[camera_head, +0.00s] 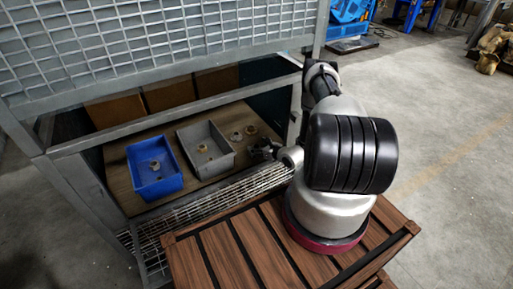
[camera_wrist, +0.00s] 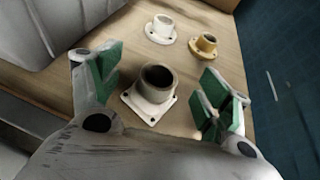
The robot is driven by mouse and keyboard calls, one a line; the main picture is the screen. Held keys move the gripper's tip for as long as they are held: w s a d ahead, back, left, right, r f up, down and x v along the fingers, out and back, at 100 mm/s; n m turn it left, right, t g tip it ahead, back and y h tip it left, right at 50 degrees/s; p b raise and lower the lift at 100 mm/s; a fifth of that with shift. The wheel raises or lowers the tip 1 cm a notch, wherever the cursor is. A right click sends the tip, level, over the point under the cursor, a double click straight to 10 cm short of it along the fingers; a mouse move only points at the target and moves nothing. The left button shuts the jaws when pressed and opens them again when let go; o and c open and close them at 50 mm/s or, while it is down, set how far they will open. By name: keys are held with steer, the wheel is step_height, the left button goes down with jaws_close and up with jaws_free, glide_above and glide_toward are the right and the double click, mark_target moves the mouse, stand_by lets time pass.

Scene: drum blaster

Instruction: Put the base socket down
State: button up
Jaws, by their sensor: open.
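In the wrist view a pale socket with a square, holed base plate (camera_wrist: 151,95) stands upright on the wooden shelf; I take it for the base socket. My gripper (camera_wrist: 161,84) is open, with one green-padded finger on each side of the socket and a visible gap on both sides. In the head view my gripper (camera_head: 264,150) is low over the right part of the shelf, and the square-based socket cannot be made out there.
A white round-flanged fitting (camera_wrist: 161,29) and a brass-coloured one (camera_wrist: 205,44) stand beyond the socket. A grey bin (camera_head: 226,160) and a blue bin (camera_head: 174,182), each holding a part, stand to the left. Metal mesh and frame posts (camera_head: 77,185) border the shelf.

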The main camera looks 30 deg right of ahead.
steer(key=v, duration=1)
steer(key=shift+s, duration=0.25)
steer(key=shift+f, duration=0.1)
